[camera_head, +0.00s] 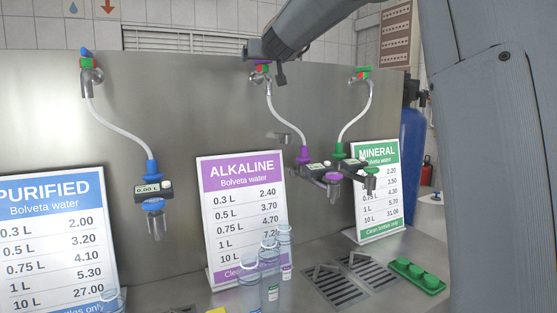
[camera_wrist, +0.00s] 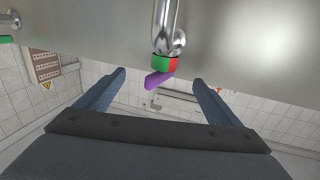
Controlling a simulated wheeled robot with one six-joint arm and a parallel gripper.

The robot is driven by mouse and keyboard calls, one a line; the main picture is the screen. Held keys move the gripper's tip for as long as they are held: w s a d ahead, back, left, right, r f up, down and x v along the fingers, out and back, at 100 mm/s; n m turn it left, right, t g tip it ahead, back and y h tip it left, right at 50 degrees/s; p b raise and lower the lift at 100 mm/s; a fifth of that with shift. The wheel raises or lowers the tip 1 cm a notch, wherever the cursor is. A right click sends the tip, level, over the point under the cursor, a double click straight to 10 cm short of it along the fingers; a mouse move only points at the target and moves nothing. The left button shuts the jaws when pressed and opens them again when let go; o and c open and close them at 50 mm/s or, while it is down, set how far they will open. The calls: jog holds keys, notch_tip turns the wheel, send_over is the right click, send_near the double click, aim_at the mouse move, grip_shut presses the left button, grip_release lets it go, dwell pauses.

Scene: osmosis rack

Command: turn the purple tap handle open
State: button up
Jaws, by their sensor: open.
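The purple tap handle (camera_wrist: 158,79) shows in the wrist view just below a green and red collar (camera_wrist: 165,63) on a chrome tap. In that view it lies between the two fingers of my gripper (camera_wrist: 158,80), nearer the middle, with gaps on both sides. The fingers are open, and I see no contact. In the head view my gripper (camera_head: 268,50) is at the tap above the ALKALINE sign and hides most of the purple handle (camera_head: 262,64). A white hose runs from this tap down to a purple nozzle (camera_head: 304,155).
A blue-handled tap (camera_head: 87,56) is at the left and a green-handled tap (camera_head: 363,72) at the right. An ALKALINE sign (camera_head: 240,172), a MINERAL sign (camera_head: 377,150) and several clear bottles (camera_head: 270,262) stand on the counter. The steel back panel is close behind the taps.

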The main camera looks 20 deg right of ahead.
jog(key=shift+d+f+n+y+b, duration=0.15)
jog(key=shift+n+y+b, duration=0.3)
jog(key=shift+b, duration=1.35)
jog(key=shift+d+f+n+y+b, duration=0.2)
jog(key=shift+y+b, duration=0.45)
jog(key=shift+b, duration=1.1)
jog(key=n+y+b, duration=0.1)
jog(key=b, duration=0.1)
jog(key=shift+r+b, duration=0.1)
jog(key=shift+b, duration=0.25)
